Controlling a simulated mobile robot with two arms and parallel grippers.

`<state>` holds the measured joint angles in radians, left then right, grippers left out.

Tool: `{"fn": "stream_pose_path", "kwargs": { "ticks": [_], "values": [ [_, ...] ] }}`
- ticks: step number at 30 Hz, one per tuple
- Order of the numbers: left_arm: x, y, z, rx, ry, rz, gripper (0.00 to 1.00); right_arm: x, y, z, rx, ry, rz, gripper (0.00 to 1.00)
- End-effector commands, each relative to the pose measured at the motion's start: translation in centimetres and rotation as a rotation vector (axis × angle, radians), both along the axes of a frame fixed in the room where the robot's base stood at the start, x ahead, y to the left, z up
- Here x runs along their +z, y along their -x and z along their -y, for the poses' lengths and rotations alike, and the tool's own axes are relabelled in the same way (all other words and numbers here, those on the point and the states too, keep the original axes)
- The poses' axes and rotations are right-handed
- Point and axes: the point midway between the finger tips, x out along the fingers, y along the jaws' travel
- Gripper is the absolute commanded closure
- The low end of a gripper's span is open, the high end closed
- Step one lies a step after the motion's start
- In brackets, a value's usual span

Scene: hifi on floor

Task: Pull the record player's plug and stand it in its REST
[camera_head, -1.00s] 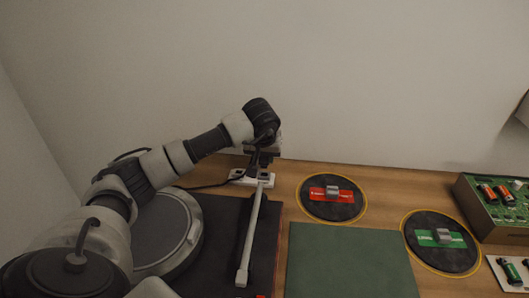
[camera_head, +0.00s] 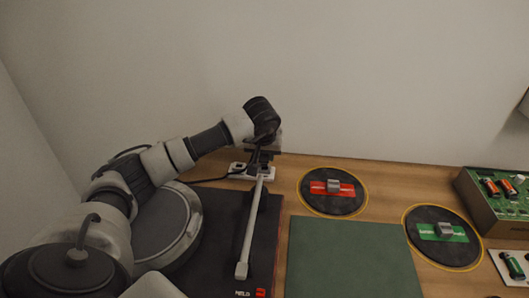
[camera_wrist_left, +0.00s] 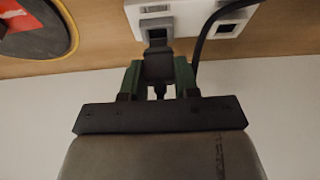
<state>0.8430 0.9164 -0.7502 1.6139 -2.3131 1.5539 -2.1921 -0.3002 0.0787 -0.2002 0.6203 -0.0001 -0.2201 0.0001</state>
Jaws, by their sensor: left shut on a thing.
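The record player (camera_head: 187,250) stands at the lower left, partly hidden by my left arm, with a pale tonearm bar (camera_head: 251,225) across its dark top. Its black cable (camera_head: 208,181) runs to the white socket block (camera_head: 238,173) by the wall. The left wrist view shows this block (camera_wrist_left: 190,12) with two square openings. My left gripper (camera_head: 262,160) is just above the block, its green fingers shut on the dark plug (camera_wrist_left: 158,66). The plug's front end meets one opening; I cannot tell how deep it sits. The other opening (camera_wrist_left: 229,28) is empty.
Right of the player lie a green mat (camera_head: 350,258) and two round black pads with yellow rims, one with a red label (camera_head: 318,187), one with a green label (camera_head: 428,232). A box with a green circuit board (camera_head: 492,205) and a small battery tray (camera_head: 510,268) stand far right. The wall is close behind.

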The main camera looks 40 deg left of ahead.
Motion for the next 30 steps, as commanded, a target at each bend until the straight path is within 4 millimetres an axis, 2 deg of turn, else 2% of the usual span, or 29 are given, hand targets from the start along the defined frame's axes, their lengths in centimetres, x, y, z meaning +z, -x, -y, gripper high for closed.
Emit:
{"fn": "stream_pose_path", "kwargs": {
  "ticks": [30],
  "values": [
    [-0.85, -0.04, 0.01, 0.000, 0.000, 0.001, 0.91, -0.60, 0.01, 0.14, 0.000, 0.002, 0.000, 0.57]
  ]
}}
